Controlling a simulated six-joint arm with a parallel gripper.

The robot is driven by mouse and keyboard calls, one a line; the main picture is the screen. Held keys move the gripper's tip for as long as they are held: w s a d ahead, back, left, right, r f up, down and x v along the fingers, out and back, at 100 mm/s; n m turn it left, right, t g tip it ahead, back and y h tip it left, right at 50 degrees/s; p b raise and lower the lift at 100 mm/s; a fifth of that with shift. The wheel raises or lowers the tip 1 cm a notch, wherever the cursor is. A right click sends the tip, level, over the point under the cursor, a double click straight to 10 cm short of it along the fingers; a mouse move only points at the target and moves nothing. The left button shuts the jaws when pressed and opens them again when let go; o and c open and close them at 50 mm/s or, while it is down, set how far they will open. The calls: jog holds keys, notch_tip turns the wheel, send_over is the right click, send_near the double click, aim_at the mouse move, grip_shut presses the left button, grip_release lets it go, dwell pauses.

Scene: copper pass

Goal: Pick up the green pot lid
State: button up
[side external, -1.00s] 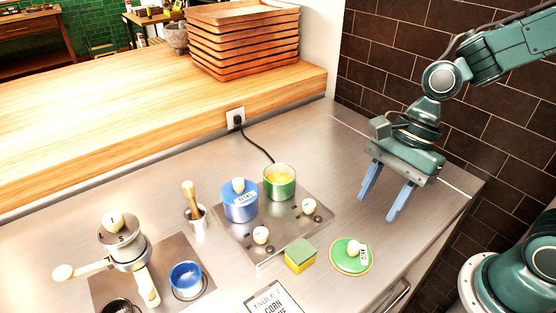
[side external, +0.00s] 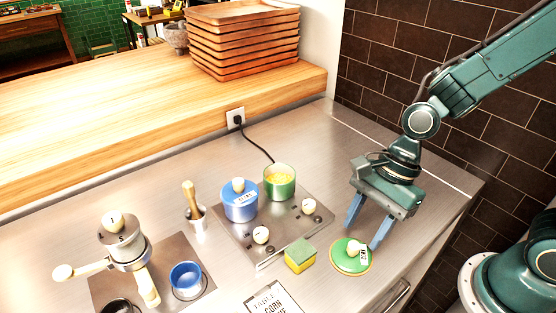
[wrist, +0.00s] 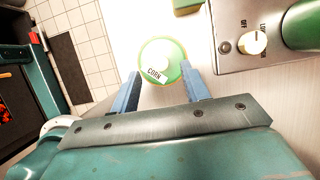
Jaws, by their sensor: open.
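The green pot lid (side external: 342,262) lies on the steel counter at the front right, its pale knob up and a white label beside the knob reading "CORN" in the wrist view. It also shows in the wrist view (wrist: 155,50), ahead of and roughly between the fingertips. My gripper (side external: 362,234) is open and empty, its two blue fingers pointing down just behind the lid. In the side view one finger overlaps the lid's right edge; I cannot tell whether they touch. The gripper also shows in the wrist view (wrist: 162,76).
A green-and-yellow sponge (side external: 300,256) sits just left of the lid. The hotplate (side external: 262,248) behind holds a lidded blue pot (side external: 240,207) and an open green pot (side external: 280,188) with yellow contents. A card (side external: 272,299) lies at the front. The counter behind my gripper is clear.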

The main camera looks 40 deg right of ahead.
aim_at(354, 244)
jog(key=shift+x, duration=1.7)
jog(key=shift+r, duration=0.1)
grip_shut()
notch_tip(354, 244, up, 10)
jog(key=shift+w, duration=0.15)
dwell(0.5)
